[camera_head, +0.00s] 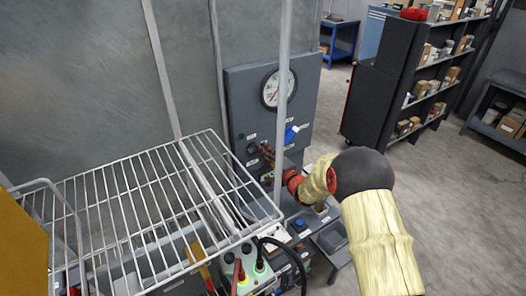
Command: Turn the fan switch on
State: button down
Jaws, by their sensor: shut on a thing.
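A dark grey control panel (239,101) stands upright behind the wire rack and carries a round dial gauge and several controls. A dark rotary switch (252,148) sits on its lower left part; it appears to be the fan switch, but the labels are too small to read. My gripper (263,150) reaches in from the right and is shut at this switch, its fingertips against the panel's face. The fingers partly hide the switch, so its exact turn angle cannot be told.
The gauge (278,88) and a blue handle (291,134) sit above and right of my gripper. A thin upright post passes in front of the panel. A wire rack (120,198) fills the left foreground. A lit box (246,266) with cables stands below. Open floor lies right.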

jog(key=c, duration=1.9)
grip_release()
jog(key=v, duration=1.2)
